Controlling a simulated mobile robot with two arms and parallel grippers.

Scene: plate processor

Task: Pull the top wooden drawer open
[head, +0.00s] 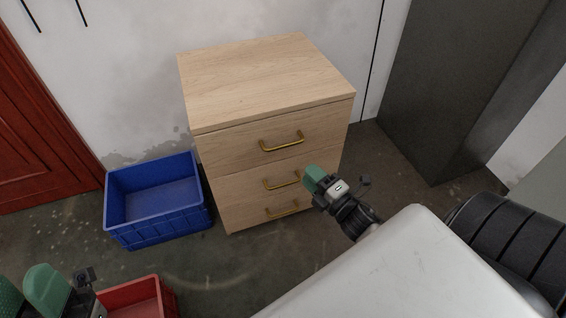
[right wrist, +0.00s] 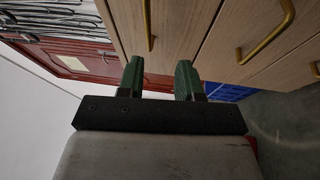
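The light wooden cabinet (head: 265,80) has three drawers with brass handles, and all three look shut. The top drawer (head: 235,147) carries the top handle (head: 282,142); that handle appears to be the leftmost one (right wrist: 150,28) in the right wrist view, which is turned sideways. My right gripper (head: 313,178) is in front of the cabinet, lower and to the right of the top handle in the head view. Its green fingers (right wrist: 160,78) are apart with nothing between them, and no handle is in the gap. My left gripper (head: 24,288) is partly cut off at the bottom left, away from the cabinet.
A blue crate (head: 118,228) stands on the floor left of the cabinet. A red crate (head: 165,297) is near the left gripper. A dark grey cabinet (head: 455,80) stands at the right. The floor directly before the drawers is mostly clear.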

